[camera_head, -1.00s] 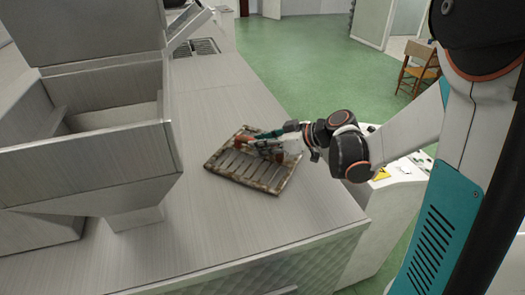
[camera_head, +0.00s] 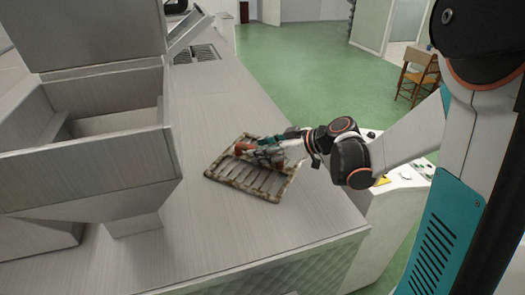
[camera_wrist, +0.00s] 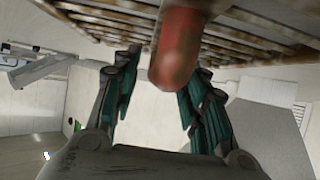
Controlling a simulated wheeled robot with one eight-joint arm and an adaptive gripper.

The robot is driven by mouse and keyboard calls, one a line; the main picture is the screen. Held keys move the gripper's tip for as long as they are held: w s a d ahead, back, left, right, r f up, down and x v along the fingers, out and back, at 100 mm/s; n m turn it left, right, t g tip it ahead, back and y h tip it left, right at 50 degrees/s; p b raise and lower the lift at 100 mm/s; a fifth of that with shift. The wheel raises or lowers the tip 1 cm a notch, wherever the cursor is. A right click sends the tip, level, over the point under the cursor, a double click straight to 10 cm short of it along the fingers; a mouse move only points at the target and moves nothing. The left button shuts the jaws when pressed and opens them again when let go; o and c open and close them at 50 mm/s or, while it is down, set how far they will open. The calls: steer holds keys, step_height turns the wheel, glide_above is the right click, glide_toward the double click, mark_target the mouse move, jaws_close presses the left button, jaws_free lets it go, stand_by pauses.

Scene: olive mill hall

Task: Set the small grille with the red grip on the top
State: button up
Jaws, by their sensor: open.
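The small grille (camera_head: 225,178), a brownish, worn-looking slatted rectangle, lies on the grey metal top (camera_head: 215,235), seemingly flat. Its red grip (camera_head: 242,148) shows near the far left of the grille, partly hidden by my gripper (camera_head: 260,150). My gripper is over the grille, reaching in from the right. In the wrist view the red grip (camera_wrist: 176,55) is large and close, in the gap between my two open teal-lined fingers (camera_wrist: 166,68). I cannot tell whether a finger touches it. The grille's slats (camera_wrist: 270,38) cross the upper part of that view.
A metal hopper (camera_head: 90,165) stands on the left of the top. A slotted opening (camera_head: 197,53) is at the far end. The top is clear in front of and behind the grille. A white cabinet (camera_head: 385,215) stands to the right; a wooden chair (camera_head: 418,72) is beyond.

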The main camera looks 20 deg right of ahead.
steer(key=v, duration=1.1)
steer(key=shift+s+d, duration=0.2)
steer(key=shift+s, duration=0.05)
steer(key=shift+d, duration=0.1)
